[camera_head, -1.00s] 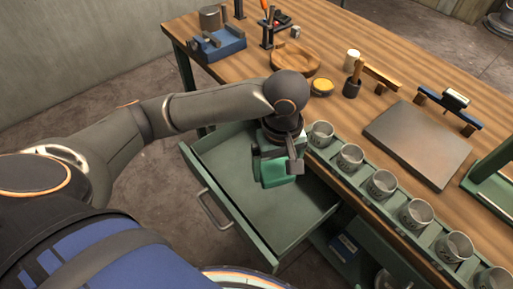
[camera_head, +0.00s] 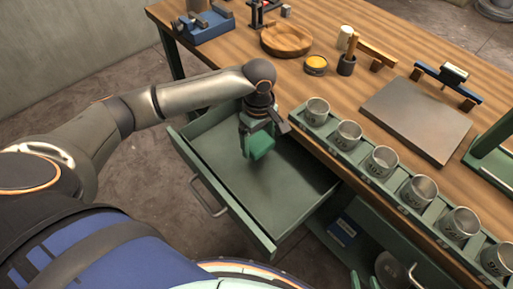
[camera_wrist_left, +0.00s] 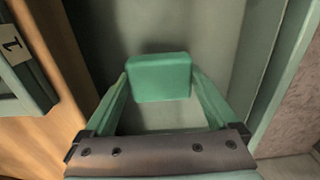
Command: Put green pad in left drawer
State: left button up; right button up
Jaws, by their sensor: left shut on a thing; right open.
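The green pad (camera_head: 259,146) is a small rounded block. My left gripper (camera_head: 256,138) is shut on it and points down into the open green drawer (camera_head: 285,195) at the left end of the bench. In the left wrist view the pad (camera_wrist_left: 160,78) sits between the two green fingertips, with the drawer floor beyond it. I cannot tell whether the pad touches the floor. The drawer looks otherwise empty. Two green tips of my right gripper (camera_head: 363,281) show at the bottom edge of the head view, apart and empty.
A row of several metal cups (camera_head: 382,161) stands along the bench front. A wooden bowl (camera_head: 286,40), a yellow-topped tin (camera_head: 316,65) and a grey plate (camera_head: 416,118) lie on the bench. A second opening with a blue box (camera_head: 343,231) is below, right of the drawer.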

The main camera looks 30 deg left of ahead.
aim_at(257, 135)
pick_arm(q)
jog(key=shift+w+a+f, duration=0.35)
jog(key=shift+f, duration=0.2)
jog(key=shift+w+a+f, duration=0.3)
jog(key=shift+w+f, duration=0.05)
jog(key=shift+f, duration=0.2)
notch_tip(257, 135, down, 3)
jog(key=shift+a+f+b, duration=0.1)
jog(key=shift+b, duration=0.3)
jog(key=o, duration=0.9)
jog(key=shift+f, duration=0.15)
jog(key=shift+o, duration=0.2)
notch_tip(257, 135, up, 12)
jog(key=shift+f+p, duration=0.2)
jog(key=shift+p, duration=0.7)
jog(key=shift+r, duration=0.4)
